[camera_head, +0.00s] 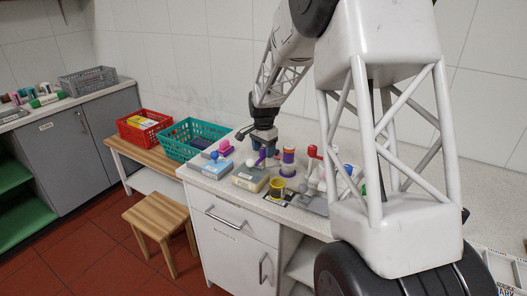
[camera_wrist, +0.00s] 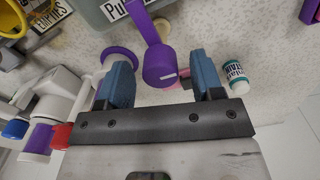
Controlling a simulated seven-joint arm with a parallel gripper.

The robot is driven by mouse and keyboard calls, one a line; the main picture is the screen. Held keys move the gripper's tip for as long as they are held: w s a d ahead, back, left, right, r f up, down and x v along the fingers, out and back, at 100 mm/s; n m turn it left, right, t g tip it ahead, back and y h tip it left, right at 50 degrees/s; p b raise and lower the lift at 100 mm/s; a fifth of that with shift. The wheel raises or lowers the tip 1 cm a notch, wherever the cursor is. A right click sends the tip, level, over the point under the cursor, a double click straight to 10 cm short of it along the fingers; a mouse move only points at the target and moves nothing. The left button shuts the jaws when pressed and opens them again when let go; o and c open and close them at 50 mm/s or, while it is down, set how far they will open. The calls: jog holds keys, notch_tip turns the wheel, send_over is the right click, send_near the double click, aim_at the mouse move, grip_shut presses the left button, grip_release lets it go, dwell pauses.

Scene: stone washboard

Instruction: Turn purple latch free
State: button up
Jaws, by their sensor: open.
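The purple latch (camera_wrist: 158,66) shows in the wrist view as a bar with a thick rounded end. That rounded end lies between my gripper's two blue fingers, with a visible gap on each side. My gripper (camera_wrist: 159,60) is open and points down at the worktop. In the head view my gripper (camera_head: 264,146) is above the worktop, close to the purple latch (camera_head: 262,156), which is small there. The bar runs up toward a grey-green box (camera_wrist: 100,12) with a partly cut-off label. Whether the fingers reach down to the latch's height I cannot tell.
A white bottle (camera_wrist: 235,80) stands right of the right finger. A purple disc (camera_wrist: 120,54) is beside the left finger. A white fixture with red and blue ends (camera_wrist: 62,105) is at left. The yellow cup (camera_head: 277,189) and a purple-banded cylinder (camera_head: 288,156) stand nearby.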

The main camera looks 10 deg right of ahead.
jog(key=shift+f, duration=0.45)
jog(key=c, duration=0.9)
